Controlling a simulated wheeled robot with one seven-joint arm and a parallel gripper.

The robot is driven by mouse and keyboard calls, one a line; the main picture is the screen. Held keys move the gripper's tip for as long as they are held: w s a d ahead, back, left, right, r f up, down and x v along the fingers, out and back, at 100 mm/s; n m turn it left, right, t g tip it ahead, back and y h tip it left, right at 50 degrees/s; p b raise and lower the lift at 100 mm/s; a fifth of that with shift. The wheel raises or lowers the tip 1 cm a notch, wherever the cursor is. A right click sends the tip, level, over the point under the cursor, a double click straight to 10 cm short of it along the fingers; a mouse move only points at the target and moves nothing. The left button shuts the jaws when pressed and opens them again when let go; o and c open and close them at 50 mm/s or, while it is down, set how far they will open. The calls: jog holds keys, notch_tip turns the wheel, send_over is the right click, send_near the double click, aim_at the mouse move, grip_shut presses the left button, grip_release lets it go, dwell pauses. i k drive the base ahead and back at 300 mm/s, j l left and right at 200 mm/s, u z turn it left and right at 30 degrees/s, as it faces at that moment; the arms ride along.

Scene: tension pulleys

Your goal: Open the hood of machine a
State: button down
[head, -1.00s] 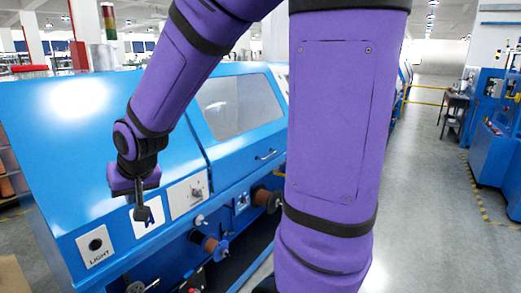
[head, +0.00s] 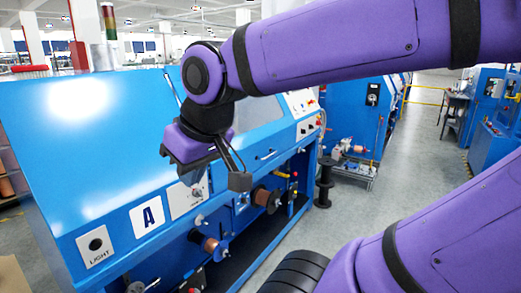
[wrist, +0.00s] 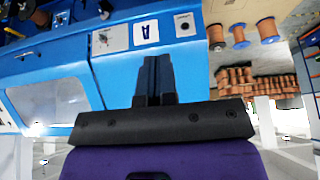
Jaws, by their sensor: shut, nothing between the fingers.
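The blue machine marked A (head: 95,155) fills the left of the head view, with its sloped hood down. My gripper (head: 240,181) is shut and empty, in front of the panel and left of the handle in the picture. In the wrist view the shut fingers (wrist: 154,75) point toward the machine front, with no contact visible.
A panel with a LIGHT knob (head: 97,246) is at the lower left. Copper spools (head: 262,197) stick out below the hood. A black spool stand (head: 325,182) stands right of the machine. Open grey floor (head: 405,150) lies to the right.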

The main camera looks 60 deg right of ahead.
aim_at(256, 147)
jog(key=k+j+z, duration=0.15)
jog(key=z, duration=0.3)
jog(key=l+z, duration=0.1)
jog(key=z, duration=0.95)
jog(key=i+j+u, duration=0.1)
jog(key=i+u, duration=0.15)
jog(key=i, duration=1.4)
